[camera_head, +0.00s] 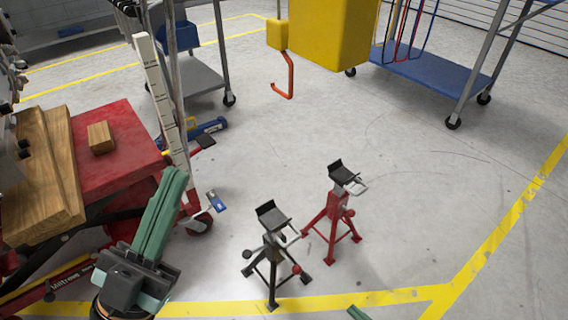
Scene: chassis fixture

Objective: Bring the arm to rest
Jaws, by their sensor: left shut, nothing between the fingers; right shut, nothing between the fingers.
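My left gripper (175,177) reaches up from the bottom left, its long green fingers together and empty. It appears in front of the red cart's right side. Of my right gripper (356,312), only a small green tip shows at the bottom edge; the rest is out of frame. It is shut. No object is held by either gripper.
A black jack stand (273,250) and a red jack stand (335,220) stand on the floor near the middle. A red cart top (110,150) with wooden blocks is at left. A yellow block (325,30) and a red hook (289,80) hang above. Open floor lies at right.

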